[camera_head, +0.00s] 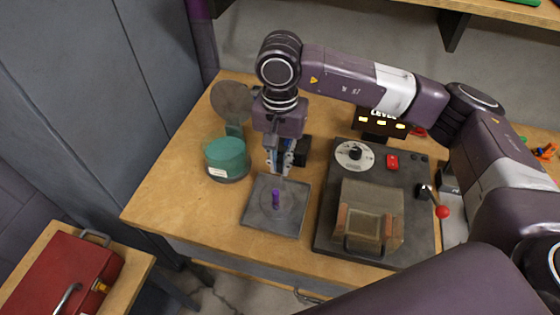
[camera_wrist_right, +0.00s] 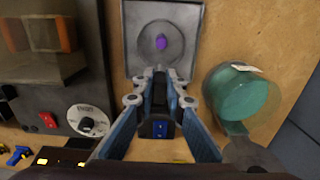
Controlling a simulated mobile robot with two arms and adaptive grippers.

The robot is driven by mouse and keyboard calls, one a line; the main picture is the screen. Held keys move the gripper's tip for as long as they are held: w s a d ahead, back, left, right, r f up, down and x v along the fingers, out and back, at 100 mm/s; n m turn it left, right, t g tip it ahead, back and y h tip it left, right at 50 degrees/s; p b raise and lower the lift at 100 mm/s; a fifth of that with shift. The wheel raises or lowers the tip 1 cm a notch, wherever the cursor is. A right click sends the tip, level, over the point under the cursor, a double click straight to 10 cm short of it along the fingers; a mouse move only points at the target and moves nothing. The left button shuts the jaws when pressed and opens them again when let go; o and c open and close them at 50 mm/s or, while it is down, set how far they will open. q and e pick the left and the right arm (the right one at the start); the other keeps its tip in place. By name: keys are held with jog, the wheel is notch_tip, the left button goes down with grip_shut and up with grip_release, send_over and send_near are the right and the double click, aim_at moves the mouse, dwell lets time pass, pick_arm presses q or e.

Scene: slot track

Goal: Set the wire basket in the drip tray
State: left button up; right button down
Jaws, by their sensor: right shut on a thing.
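A flat grey square tray (camera_head: 255,222), which I take for the drip tray, lies near the table's front edge. An upright purple grip (camera_head: 276,200) stands at its middle inside a faint round outline. The tray (camera_wrist_right: 134,61) and the purple grip (camera_wrist_right: 161,41) also show in the right wrist view. I cannot clearly make out wire mesh, so I cannot confirm the wire basket. My right gripper (camera_head: 283,168) points down at the tray's back edge, apart from the purple grip. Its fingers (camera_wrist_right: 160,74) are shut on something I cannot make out. My left gripper is out of view.
A teal round tub (camera_head: 227,160) with a raised round lid (camera_head: 231,101) stands left of my gripper. A dark machine plate (camera_head: 330,225) carries a dial (camera_head: 355,155), a red button (camera_head: 392,161) and a handled box (camera_head: 372,200). A red-knobbed lever (camera_head: 442,212) is farther right.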

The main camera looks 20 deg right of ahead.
jog(key=shift+f, duration=0.1)
dwell(0.3)
jog(key=c, duration=1.9)
grip_release()
